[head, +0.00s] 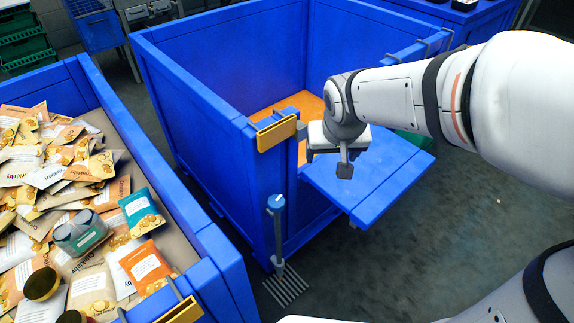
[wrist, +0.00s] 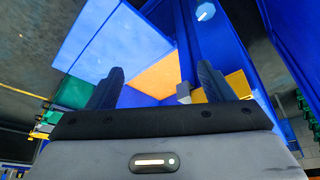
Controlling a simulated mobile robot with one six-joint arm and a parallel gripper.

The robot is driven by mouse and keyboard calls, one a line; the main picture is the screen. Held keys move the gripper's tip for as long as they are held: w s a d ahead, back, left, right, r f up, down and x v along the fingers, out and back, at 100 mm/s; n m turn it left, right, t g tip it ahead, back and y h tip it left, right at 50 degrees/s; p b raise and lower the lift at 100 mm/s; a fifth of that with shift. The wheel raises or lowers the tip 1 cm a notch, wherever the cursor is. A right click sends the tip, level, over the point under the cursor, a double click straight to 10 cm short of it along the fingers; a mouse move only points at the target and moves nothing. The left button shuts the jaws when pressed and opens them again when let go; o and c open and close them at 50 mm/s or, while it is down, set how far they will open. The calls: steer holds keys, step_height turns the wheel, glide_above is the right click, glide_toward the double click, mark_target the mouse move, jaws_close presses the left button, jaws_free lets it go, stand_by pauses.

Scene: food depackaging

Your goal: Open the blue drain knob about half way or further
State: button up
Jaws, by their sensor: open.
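The blue drain knob (head: 277,203) sits on top of a grey upright post beside the outer wall of the large blue bin, left of its front opening. In the wrist view the knob (wrist: 205,12) shows from above as a light-blue disc with a white mark, near the top right. How far it is turned I cannot tell. My gripper (head: 345,168) hangs over the bin's lowered flap, up and right of the knob and apart from it. In the wrist view my gripper (wrist: 158,82) has its two fingers spread, with nothing between them.
The large blue bin (head: 190,85) has an orange floor (head: 300,104) and a lowered blue flap (head: 385,185). A yellow block (head: 277,134) is on its rim above the knob. A floor grate (head: 287,288) lies below the post. A blue crate (head: 215,245) of snack packets stands left.

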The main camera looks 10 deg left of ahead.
steer(key=n+b, duration=0.2)
steer(key=b, duration=1.1)
glide_toward(276, 201)
steer(key=f, duration=0.1)
steer(key=shift+y, duration=0.4)
steer(key=x, duration=0.2)
steer(key=b+x, duration=0.1)
steer(key=x, duration=0.2)
steer(key=b+x, duration=0.1)
steer(key=x, duration=0.1)
steer(key=shift+w+d+f, duration=0.25)
steer(key=shift+w+f, duration=0.05)
steer(key=shift+w, duration=0.05)
steer(key=shift+c, duration=0.4)
